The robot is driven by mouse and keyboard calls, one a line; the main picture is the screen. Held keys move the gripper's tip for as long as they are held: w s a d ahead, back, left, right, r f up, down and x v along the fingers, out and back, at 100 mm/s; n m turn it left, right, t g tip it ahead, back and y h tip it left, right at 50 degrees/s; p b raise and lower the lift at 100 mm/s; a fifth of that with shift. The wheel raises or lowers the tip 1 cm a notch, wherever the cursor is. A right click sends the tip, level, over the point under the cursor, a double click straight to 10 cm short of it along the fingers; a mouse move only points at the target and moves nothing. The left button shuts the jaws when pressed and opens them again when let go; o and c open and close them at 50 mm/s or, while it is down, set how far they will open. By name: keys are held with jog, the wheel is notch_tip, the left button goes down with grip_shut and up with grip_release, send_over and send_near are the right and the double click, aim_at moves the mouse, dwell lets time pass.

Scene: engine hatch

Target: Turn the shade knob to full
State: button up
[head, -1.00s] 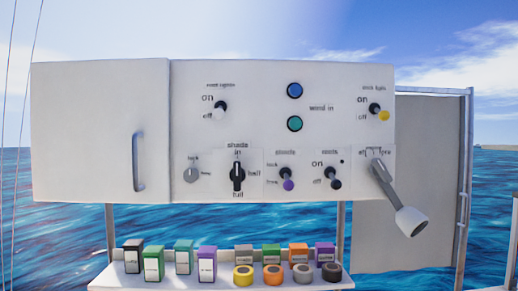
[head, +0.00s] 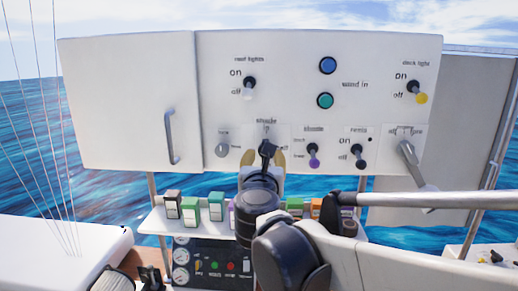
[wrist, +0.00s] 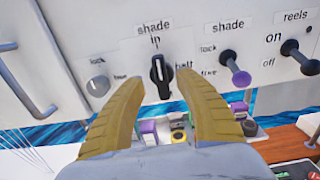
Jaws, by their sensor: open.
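The shade knob (wrist: 161,76) is a black rotary knob on the white panel, below the word "in" and left of "half". Its bar stands roughly upright, with a pale mark near its upper end. In the head view the knob (head: 267,149) shows only partly, as my arm covers its lower side and the "full" label. My gripper (wrist: 158,84) is open, its two tan ribbed fingers on the left and right of the knob in the wrist view. I cannot tell whether they touch it. My gripper also shows in the head view (head: 265,160).
A grey lock knob (wrist: 97,85) is close on the left, and a purple-tipped shade lever (wrist: 236,70) and a black reels switch (wrist: 297,57) are on the right. A shelf (head: 160,222) with several coloured blocks is below. A grey crank handle (head: 412,165) juts out at the right.

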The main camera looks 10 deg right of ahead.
jog(key=shift+x, duration=1.95)
jog(key=shift+s, duration=0.1)
grip_shut()
